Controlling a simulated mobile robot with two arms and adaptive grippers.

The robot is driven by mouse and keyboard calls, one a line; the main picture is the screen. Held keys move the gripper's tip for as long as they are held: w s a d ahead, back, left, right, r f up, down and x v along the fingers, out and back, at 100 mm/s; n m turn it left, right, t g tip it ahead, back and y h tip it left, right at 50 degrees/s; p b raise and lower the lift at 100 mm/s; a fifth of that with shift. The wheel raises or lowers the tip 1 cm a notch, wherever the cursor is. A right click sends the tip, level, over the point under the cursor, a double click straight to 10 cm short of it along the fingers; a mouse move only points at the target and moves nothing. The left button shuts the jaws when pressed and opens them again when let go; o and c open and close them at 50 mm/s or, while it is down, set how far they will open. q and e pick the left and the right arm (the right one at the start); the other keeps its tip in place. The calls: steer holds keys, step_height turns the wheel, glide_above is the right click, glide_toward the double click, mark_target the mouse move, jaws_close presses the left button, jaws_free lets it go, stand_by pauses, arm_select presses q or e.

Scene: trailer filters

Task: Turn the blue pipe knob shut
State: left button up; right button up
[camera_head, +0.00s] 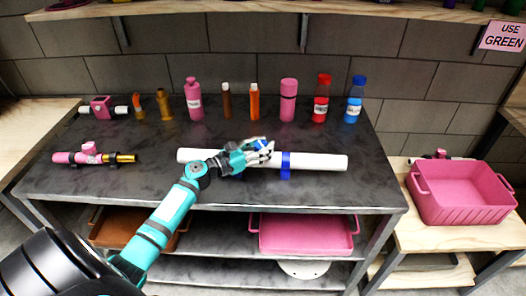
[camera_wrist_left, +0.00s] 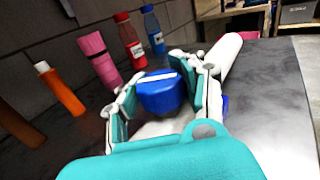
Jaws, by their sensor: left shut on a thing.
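The white pipe (camera_head: 318,161) lies across the dark table, with a blue band (camera_head: 285,165) around it. The blue pipe knob (camera_wrist_left: 160,92) sits on the pipe and has a white stripe across its top. My left gripper (camera_head: 262,150) is at the knob, above the middle of the pipe. In the left wrist view the fingers of my left gripper (camera_wrist_left: 165,95) stand on both sides of the knob and are shut on it. In the head view the fingers partly hide the knob. My right gripper is in neither view.
Several bottles stand behind the pipe, among them a red one (camera_head: 321,98), a blue one (camera_head: 354,99) and a pink one (camera_head: 288,100). A pink pipe piece (camera_head: 90,153) lies at the left. A pink crate (camera_head: 462,190) stands on the right-hand bench. The table front is clear.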

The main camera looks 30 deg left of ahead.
arm_select(q)
steer(key=shift+m+h+b, duration=0.35)
steer(key=shift+m+h, duration=0.05)
steer(key=shift+h, duration=0.1)
steer(key=shift+g, duration=0.3)
steer(key=o, duration=1.3)
steer(key=shift+o, duration=0.2)
steer(key=v, duration=1.2)
steer(key=shift+f, duration=0.1)
